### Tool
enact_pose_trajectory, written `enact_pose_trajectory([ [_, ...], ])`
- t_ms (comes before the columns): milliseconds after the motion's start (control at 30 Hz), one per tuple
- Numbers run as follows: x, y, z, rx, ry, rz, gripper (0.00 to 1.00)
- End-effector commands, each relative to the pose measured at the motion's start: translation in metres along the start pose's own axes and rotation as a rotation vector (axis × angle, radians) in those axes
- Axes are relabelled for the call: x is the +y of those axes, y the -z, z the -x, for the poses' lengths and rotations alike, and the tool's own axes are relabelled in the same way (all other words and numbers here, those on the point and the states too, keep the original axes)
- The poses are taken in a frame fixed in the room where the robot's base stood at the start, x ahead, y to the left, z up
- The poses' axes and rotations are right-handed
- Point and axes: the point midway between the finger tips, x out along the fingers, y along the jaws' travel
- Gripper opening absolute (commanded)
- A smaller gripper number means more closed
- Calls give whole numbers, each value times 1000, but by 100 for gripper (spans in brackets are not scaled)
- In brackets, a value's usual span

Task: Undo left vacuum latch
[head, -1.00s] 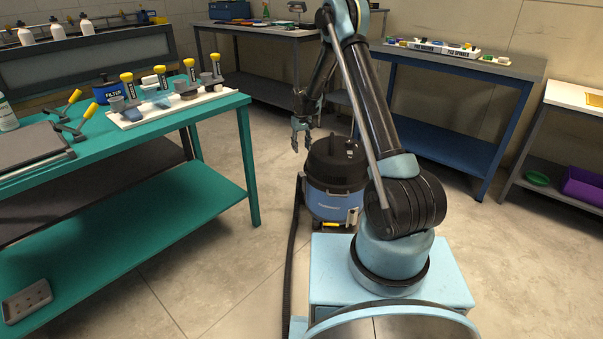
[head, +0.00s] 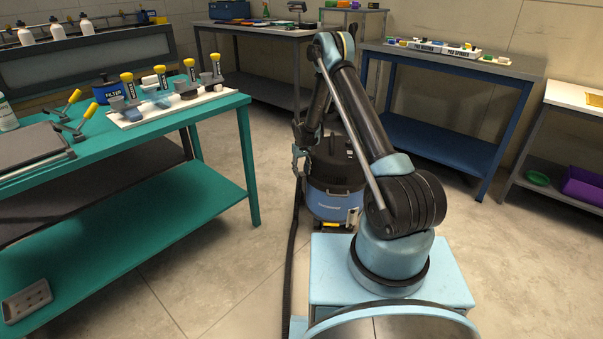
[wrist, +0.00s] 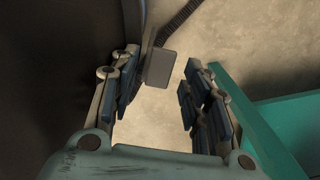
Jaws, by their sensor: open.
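The vacuum has a black lid (head: 333,160) and a blue body (head: 330,201), and stands on the floor behind my arm. My gripper (head: 298,162) is low at the vacuum's left side, pointing down. In the wrist view my gripper (wrist: 160,78) is open, with its fingers apart. A flat grey plate (wrist: 158,68), seemingly the left latch, shows between the fingertips, close to the left finger. I cannot tell whether they touch. The vacuum's dark side (wrist: 45,80) fills the left of that view. In the head view the left latch is hidden by my gripper.
A black hose (head: 292,245) runs along the floor left of the vacuum. A teal workbench (head: 180,117) stands to the left; its edge (wrist: 285,125) shows in the wrist view. A blue table (head: 450,65) is behind right.

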Motion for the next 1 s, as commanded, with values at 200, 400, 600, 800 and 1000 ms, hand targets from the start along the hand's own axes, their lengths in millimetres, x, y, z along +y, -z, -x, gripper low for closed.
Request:
enact_pose_trajectory([
  [200, 0, 0, -4, 0, 0, 0, 43],
  [400, 0, 0, -4, 0, 0, 0, 34],
  [600, 0, 0, -4, 0, 0, 0, 0],
  [800, -1, 0, -4, 0, -6, 0, 0],
  [1000, -10, 0, -5, 0, -59, 3, 0],
])
